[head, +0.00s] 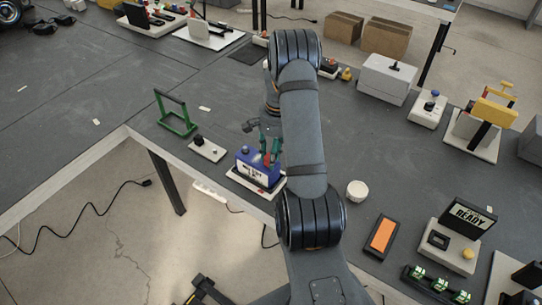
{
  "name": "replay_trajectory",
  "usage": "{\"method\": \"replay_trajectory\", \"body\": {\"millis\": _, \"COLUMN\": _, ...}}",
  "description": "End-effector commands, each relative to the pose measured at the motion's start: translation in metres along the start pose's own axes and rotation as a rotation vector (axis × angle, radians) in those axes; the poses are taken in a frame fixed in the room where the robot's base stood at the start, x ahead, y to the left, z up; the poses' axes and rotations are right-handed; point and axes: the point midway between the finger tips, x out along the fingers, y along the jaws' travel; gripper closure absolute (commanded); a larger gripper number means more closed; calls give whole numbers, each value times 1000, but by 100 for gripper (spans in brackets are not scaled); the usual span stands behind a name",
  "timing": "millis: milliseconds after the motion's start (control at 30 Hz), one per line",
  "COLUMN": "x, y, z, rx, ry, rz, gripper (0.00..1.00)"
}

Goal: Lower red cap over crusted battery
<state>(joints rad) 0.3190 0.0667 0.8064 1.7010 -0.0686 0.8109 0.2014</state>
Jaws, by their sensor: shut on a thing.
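The blue battery (246,172) with a dark-lettered white label stands on a pale base near the table's front edge, left of my arm. The small red cap (267,160) shows at the top of the battery, between the green fingers of my gripper (269,152). My gripper points down over the battery and is shut on the red cap. Whether the cap touches a battery post is too small to tell. My arm hides the battery's right side, and any crust cannot be made out.
A black knob on a white plate (207,150) and a green frame (176,118) stand to the left. A white round cup (357,191) and an orange-topped tray (381,236) lie right of my arm. The table's left part is mostly clear.

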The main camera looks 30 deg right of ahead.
Motion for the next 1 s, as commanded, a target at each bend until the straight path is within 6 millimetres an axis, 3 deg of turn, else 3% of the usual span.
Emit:
{"method": "replay_trajectory", "body": {"millis": 67, "x": 3, "y": 0, "z": 0, "rx": 0, "ry": 0, "rz": 0, "gripper": 85}}
{"method": "replay_trajectory", "body": {"millis": 100, "x": 2, "y": 0, "z": 0, "rx": 0, "ry": 0, "rz": 0, "gripper": 70}}
{"method": "replay_trajectory", "body": {"millis": 467, "x": 2, "y": 0, "z": 0, "rx": 0, "ry": 0, "rz": 0, "gripper": 50}}
{"method": "replay_trajectory", "body": {"millis": 767, "x": 0, "y": 0, "z": 0, "rx": 0, "ry": 1, "rz": -1, "gripper": 50}}
{"method": "replay_trajectory", "body": {"millis": 1000, "x": -34, "y": -1, "z": -2, "rx": 0, "ry": 5, "rz": -3, "gripper": 50}}
